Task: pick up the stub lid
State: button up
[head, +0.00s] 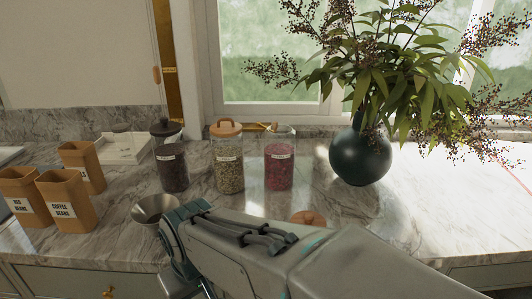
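A round orange-brown lid (308,217) lies on the marble counter, just behind my arm, which hides its near part. It may be the stub lid; I cannot tell for sure. My gripper (182,262) is at the lower left end of my arm, left of this lid and beside a metal bowl. Its fingertips are not clearly visible, so I cannot see whether it is open or holds anything. A glass jar with red contents (280,172) stands behind the lid, with no wooden lid on its top. A jar of greenish contents (229,172) wears a wooden lid (226,128).
A dark-filled jar (172,170) with a dark lid stands left. The metal bowl (155,209) is close to my gripper. Several brown canisters (62,195) stand at far left. A dark green vase (360,155) with branches stands right. The counter at right is clear.

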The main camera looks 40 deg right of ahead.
aim_at(308, 218)
jog(key=z, duration=0.85)
jog(key=k, duration=0.65)
jog(key=z, duration=0.5)
jog(key=i, duration=0.5)
